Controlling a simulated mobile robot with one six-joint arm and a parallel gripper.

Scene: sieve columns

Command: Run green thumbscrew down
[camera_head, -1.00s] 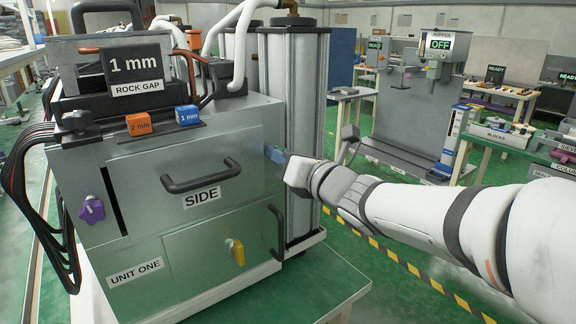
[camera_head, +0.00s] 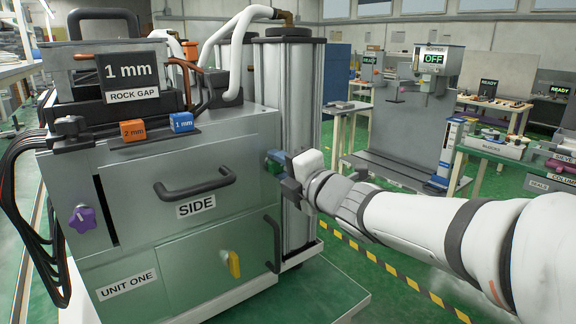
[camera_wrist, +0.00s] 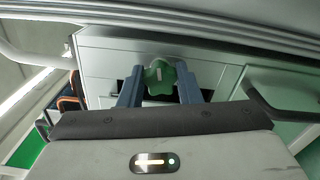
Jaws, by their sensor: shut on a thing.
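The green thumbscrew (camera_wrist: 160,78) sits on the side of the grey machine, between the two blue fingers of my gripper (camera_wrist: 160,90). In the head view it is a small green patch (camera_head: 272,166) at the machine's right edge, mostly hidden by the fingers. My gripper (camera_head: 276,166) is shut on the thumbscrew, reaching in from the right. How far the screw is driven in cannot be told.
The machine's front has a SIDE panel with a black handle (camera_head: 194,183), a purple knob (camera_head: 82,218) and a yellow latch (camera_head: 233,263). A silver column (camera_head: 290,130) stands behind my gripper. Orange (camera_head: 133,130) and blue (camera_head: 181,122) blocks sit on a ledge.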

